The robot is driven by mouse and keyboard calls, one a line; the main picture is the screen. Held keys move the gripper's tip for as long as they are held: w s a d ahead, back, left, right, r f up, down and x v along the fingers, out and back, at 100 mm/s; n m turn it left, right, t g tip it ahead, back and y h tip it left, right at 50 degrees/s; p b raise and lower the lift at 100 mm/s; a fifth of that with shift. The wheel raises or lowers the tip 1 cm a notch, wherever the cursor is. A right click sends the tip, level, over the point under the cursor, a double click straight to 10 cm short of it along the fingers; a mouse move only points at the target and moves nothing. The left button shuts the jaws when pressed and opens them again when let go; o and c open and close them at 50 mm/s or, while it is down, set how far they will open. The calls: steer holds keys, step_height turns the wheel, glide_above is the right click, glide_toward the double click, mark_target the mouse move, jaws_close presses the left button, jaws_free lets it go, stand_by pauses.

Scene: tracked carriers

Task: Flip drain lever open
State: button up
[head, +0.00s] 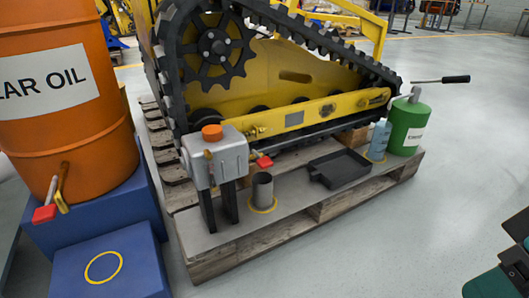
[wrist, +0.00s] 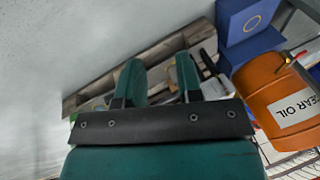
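A grey metal tank (head: 216,155) with an orange cap stands on dark legs on the pallet. A red-tipped lever (head: 264,161) sticks out on its right side, above a grey cup (head: 263,190). A second red-handled lever (head: 44,213) is on a brass tap low on the orange gear oil drum (head: 58,95). The frames do not label either one as the drain lever. My gripper (wrist: 160,76) shows in the wrist view with its two green fingers apart and nothing between them. It is away from both levers.
A yellow tracked carrier (head: 290,85) stands on the wooden pallet (head: 310,215). A black tray (head: 339,168), a blue bottle (head: 379,139) and a green can (head: 408,125) are to the right. A blue step (head: 108,268) with a yellow ring stands left. The right floor is clear.

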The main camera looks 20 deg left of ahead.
step_height(320, 180, up, 5)
steer(key=p, duration=0.4)
steer(key=shift+r, duration=0.2)
jaws_close()
step_height(320, 180, up, 20)
steer(key=p, duration=2)
steer(key=shift+f, duration=0.15)
